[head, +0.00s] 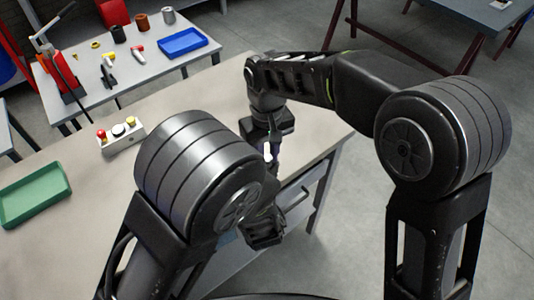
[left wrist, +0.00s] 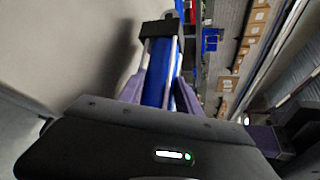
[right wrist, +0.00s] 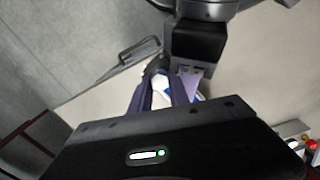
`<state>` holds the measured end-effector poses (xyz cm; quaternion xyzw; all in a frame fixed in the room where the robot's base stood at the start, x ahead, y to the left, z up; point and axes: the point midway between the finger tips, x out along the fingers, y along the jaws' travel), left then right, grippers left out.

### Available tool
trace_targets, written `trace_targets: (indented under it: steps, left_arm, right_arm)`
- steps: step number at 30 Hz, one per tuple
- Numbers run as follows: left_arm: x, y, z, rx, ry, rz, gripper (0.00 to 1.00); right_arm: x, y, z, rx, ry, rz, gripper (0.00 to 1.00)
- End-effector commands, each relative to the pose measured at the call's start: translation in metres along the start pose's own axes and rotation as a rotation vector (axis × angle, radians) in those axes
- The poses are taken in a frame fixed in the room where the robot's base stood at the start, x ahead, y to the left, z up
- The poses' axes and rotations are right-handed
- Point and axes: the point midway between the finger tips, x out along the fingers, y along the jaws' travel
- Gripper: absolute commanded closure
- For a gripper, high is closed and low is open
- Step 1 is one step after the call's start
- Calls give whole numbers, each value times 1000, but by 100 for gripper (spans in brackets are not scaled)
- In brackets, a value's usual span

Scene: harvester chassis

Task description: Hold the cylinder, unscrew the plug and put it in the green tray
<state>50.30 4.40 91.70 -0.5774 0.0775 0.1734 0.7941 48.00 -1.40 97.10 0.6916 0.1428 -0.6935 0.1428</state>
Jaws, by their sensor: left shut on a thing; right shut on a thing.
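The cylinder (left wrist: 156,82) is a blue tube with silver rods and a black end block (left wrist: 160,28). In the left wrist view it lies between the purple fingers of my left gripper (left wrist: 163,72), which is shut on it. In the head view my left arm's large joint hides most of that gripper and the cylinder. My right gripper (right wrist: 166,88) is shut on a small white end piece, seemingly the plug (right wrist: 161,83), with some blue beside it. In the head view my right gripper (head: 270,148) is above the bench's right part. The green tray (head: 36,193) lies empty on the left.
A small box with coloured buttons (head: 120,135) stands on the bench (head: 95,185) behind the green tray. A back table (head: 135,85) holds a blue tray (head: 183,42), tools and cups. The bench between tray and arms is mostly clear.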

Motion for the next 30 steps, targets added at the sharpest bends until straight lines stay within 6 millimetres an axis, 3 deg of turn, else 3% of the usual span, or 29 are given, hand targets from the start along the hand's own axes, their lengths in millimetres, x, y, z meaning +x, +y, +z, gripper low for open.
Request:
trace_targets:
  steps: [16,30]
  left_arm:
    - [0,-3,1,-2,-3,-7,100]
    - [0,-3,1,-3,-3,-8,100]
  right_arm:
    - [-2,0,0,2,1,0,100]
    - [-17,0,0,2,1,0,100]
